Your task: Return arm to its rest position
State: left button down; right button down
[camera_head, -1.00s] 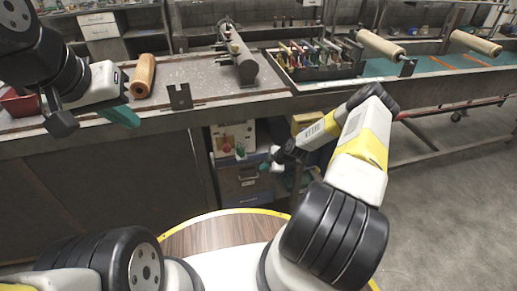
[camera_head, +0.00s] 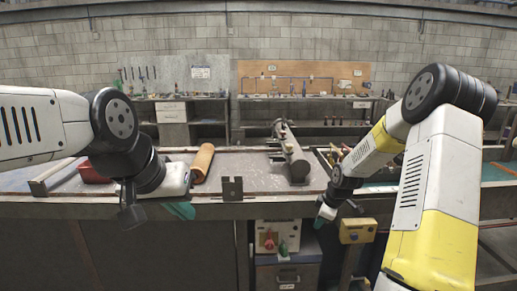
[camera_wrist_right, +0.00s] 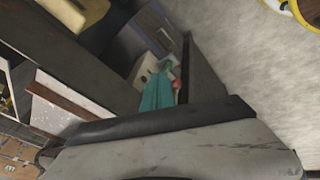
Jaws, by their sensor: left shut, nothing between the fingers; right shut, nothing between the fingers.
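My left arm comes in from the left in the head view. My left gripper (camera_head: 182,210) has teal fingers, is shut and empty, and hangs at the front edge of the workbench (camera_head: 130,208). My right arm comes in from the lower right, its elbow high and its forearm sloping down to the left. My right gripper (camera_head: 319,221) is shut and empty near the bench's front edge. In the right wrist view its teal fingers (camera_wrist_right: 157,93) are together, with cabinet fronts and floor behind them.
On the bench are an orange-brown roll (camera_head: 203,162), a grey metal tube (camera_head: 291,153) and a small dark bracket (camera_head: 232,189). A red bin (camera_head: 92,172) stands behind my left arm. A yellow box (camera_head: 357,231) and a control box (camera_head: 277,237) are below the bench edge.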

jog(key=s+a+r+m+h, duration=0.1)
jog(key=s+r+m, duration=0.15)
jog(key=r, duration=0.45)
jog(key=s+a+r+m, duration=0.1)
jog(key=s+r, duration=0.3)
jog(key=r, duration=0.2)
jog(key=s+a+r+m, duration=0.1)
jog(key=s+r+m, duration=0.2)
jog(key=s, duration=0.4)
jog(key=s+a+r+m+t+y, duration=0.1)
jog(key=s+a+r+m, duration=0.1)
jog(key=s+r, duration=0.4)
jog(key=s+a+r+m+t, duration=0.1)
jog(key=s+r+m, duration=0.3)
jog(key=s, duration=0.6)
jog(key=shift+s+a+r, duration=0.25)
jog(key=shift+a+r, duration=0.05)
jog(key=shift+a, duration=0.35)
